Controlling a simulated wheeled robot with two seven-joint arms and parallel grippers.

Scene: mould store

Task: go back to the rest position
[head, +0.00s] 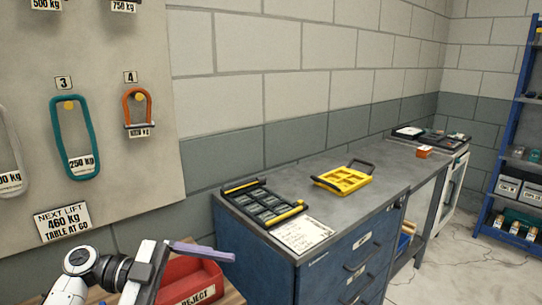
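My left gripper (150,268) is at the bottom left of the head view, at the end of a white and dark arm. A long purple-grey bar (203,251) sticks out from it to the right, over the red reject bin (192,280). I cannot tell whether this bar is part of the gripper or a thing in it, and the fingertips do not show clearly. My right gripper is not in view.
A board (115,150) with a teal sling (70,140) and an orange shackle (137,108) hangs behind my arm. A blue workbench (290,255) holds a black tray (263,203) and a yellow mould (344,179). A blue shelf (510,130) stands at right, beside open floor.

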